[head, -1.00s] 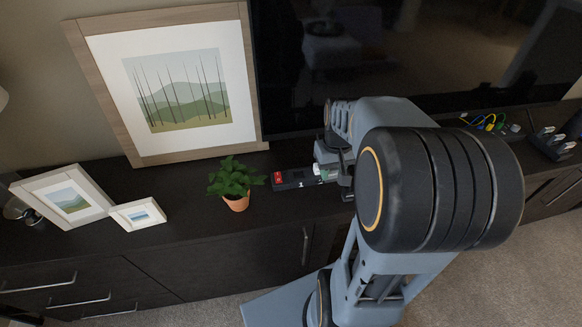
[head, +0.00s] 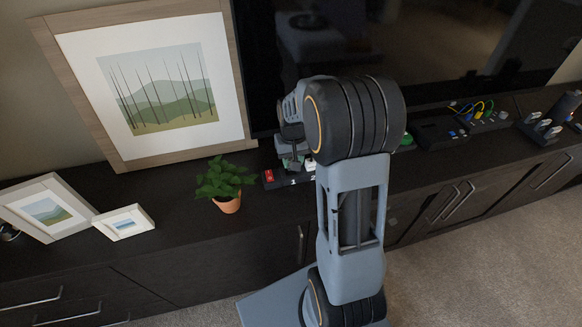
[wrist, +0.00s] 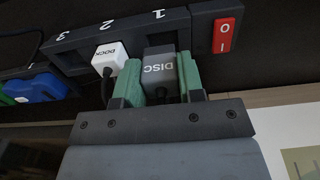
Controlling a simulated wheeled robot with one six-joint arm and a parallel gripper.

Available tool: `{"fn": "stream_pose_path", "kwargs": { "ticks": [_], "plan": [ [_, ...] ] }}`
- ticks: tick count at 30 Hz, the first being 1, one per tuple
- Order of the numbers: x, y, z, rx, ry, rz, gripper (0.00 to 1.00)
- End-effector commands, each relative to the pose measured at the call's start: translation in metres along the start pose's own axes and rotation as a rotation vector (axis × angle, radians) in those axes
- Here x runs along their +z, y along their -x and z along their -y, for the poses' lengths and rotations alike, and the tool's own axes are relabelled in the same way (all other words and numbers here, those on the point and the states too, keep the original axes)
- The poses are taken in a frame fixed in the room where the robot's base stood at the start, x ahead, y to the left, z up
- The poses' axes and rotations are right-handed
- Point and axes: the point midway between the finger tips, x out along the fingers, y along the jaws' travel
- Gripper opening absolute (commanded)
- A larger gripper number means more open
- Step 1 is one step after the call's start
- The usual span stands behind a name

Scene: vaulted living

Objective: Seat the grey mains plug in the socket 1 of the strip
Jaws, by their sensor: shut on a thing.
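The grey plug (wrist: 159,70), marked DISC, is between the green fingertips of my gripper (wrist: 155,82) in the wrist view. My gripper is shut on it. The plug is at the socket by the number 1 on the dark strip (wrist: 75,60); how deep it sits cannot be told. A white plug (wrist: 108,58), marked DOCK, is at socket 2, just left of my fingers. In the head view my gripper (head: 293,163) is over the strip (head: 283,183), and my arm hides much of it; the grey plug is not clearly visible there.
A red switch (wrist: 226,35) is at the strip's right end in the wrist view. A blue plug (wrist: 38,88) is at the left. A potted plant (head: 226,183) and picture frames stand left of the strip. The television (head: 430,60) is behind.

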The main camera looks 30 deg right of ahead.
Motion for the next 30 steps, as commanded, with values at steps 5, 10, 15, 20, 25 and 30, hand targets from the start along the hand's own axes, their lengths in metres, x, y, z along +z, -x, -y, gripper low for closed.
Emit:
{"fn": "stream_pose_path", "kwargs": {
  "ticks": [5,10,15,20,25,30],
  "plan": [
    [-0.004,-0.006,0.002,0.0,-0.001,0.001,0.12],
    [-0.005,-0.027,0.003,0.0,-0.002,0.004,0.12],
    [-0.005,-0.04,0.003,0.0,-0.002,0.003,0.0],
    [-0.003,-0.041,0.003,0.0,-0.002,0.008,0.37],
    [-0.004,-0.041,0.003,0.0,-0.002,0.007,0.54],
    [-0.005,-0.039,0.003,0.0,-0.002,0.003,0.61]
  ]
}}
